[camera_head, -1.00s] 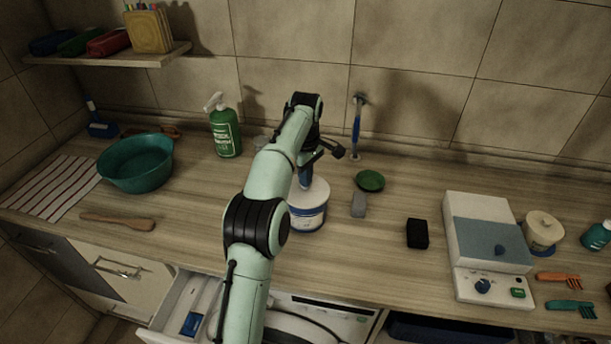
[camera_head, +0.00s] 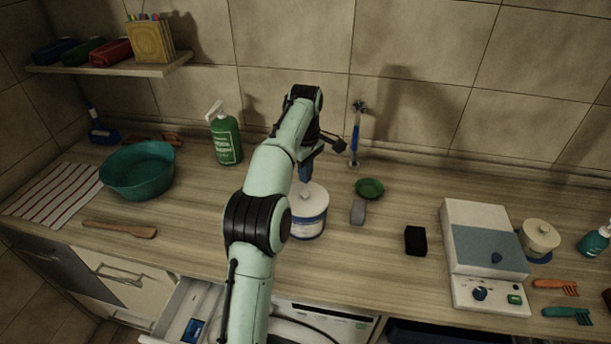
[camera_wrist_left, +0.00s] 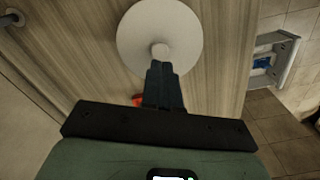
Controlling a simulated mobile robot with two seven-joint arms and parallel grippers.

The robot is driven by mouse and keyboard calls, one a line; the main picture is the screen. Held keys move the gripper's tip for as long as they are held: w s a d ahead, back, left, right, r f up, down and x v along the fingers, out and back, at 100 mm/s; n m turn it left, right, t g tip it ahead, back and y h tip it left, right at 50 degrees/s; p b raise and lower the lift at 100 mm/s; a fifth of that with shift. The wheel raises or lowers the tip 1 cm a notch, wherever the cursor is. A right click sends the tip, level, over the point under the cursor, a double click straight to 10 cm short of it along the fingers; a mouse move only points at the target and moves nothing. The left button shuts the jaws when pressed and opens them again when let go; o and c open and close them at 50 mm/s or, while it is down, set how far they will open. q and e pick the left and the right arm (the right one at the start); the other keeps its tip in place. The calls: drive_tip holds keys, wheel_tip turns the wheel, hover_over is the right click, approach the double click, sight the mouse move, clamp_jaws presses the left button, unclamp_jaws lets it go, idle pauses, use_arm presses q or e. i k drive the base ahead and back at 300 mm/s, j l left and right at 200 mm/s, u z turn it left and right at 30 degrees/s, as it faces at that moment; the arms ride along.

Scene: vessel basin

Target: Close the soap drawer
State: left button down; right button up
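The soap drawer (camera_head: 178,300) is pulled out below the counter's front edge, at the lower left of the head view. It is a pale tray with a blue part inside, partly hidden by my left arm. It also shows at the right of the left wrist view (camera_wrist_left: 288,50). My left gripper (camera_head: 306,177) is over the counter, well away from the drawer, above the knobbed lid of a white tub (camera_head: 309,218). In the wrist view its fingers (camera_wrist_left: 161,72) look shut together, with tips at or just above the knob. My right gripper is out of view.
A green bowl (camera_head: 137,172), wooden spatula (camera_head: 120,230), green soap bottle (camera_head: 225,138), green dish (camera_head: 369,188), black block (camera_head: 415,240) and white scale-like device (camera_head: 485,250) stand on the counter. A washing machine (camera_head: 330,318) is under it. Floor beside the drawer is clear.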

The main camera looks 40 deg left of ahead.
sight(196, 299)
drive_tip(key=k+l, duration=0.45)
drive_tip(key=l, duration=0.25)
drive_tip(key=k+l, duration=0.25)
drive_tip(key=l, duration=0.1)
